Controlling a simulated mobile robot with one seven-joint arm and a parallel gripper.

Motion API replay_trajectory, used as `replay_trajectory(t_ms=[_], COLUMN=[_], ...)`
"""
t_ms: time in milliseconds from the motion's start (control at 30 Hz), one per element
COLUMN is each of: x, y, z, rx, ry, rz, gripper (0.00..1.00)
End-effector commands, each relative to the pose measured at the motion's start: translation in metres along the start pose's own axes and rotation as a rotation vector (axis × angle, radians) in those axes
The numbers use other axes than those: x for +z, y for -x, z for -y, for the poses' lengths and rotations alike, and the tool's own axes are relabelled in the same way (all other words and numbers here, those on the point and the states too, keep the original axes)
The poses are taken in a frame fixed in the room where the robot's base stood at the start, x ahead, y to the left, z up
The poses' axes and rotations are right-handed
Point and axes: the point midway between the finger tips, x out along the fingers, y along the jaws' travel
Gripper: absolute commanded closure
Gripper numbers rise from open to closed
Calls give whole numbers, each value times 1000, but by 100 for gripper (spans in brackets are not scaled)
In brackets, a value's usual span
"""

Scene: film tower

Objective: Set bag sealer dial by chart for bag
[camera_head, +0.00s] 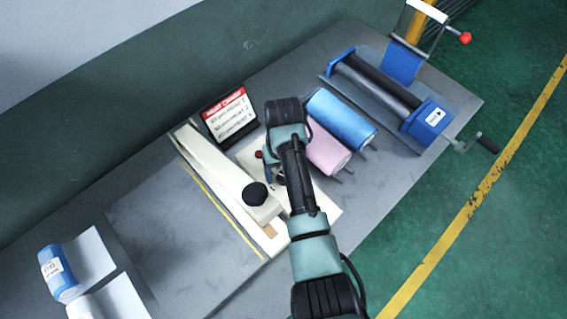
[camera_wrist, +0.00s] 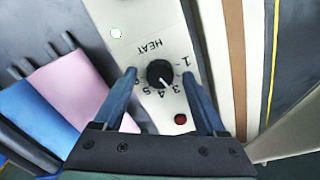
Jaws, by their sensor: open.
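The bag sealer (camera_head: 222,178) is a long cream body with a black knob on its arm. In the wrist view its cream panel (camera_wrist: 150,18) reads HEAT and carries a round black dial (camera_wrist: 158,70) ringed by numbers. A pale mark on the dial faces the 3 and 4 side; the exact number is unclear. My gripper (camera_wrist: 158,82) is open, one finger on each side of the dial; contact cannot be told. In the head view my arm hides the dial. The chart (camera_head: 230,118) stands behind the sealer, red-headed with several lines, too small to read surely.
A blue roll (camera_head: 342,118) and a pink roll (camera_head: 326,152) lie right of the sealer. A blue-framed roller device (camera_head: 428,116) with a crank stands further right. A blue-and-white labelled pack (camera_head: 58,272) lies at left. A red button (camera_wrist: 180,119) sits near my finger.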

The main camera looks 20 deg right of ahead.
Motion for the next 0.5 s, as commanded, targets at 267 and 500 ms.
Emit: replay_trajectory(t_ms=[267,500], x=[-2,-2], y=[47,102], z=[0,0], rx=[1,2], ry=[1,1], rz=[-9,-8], gripper=[26,26])
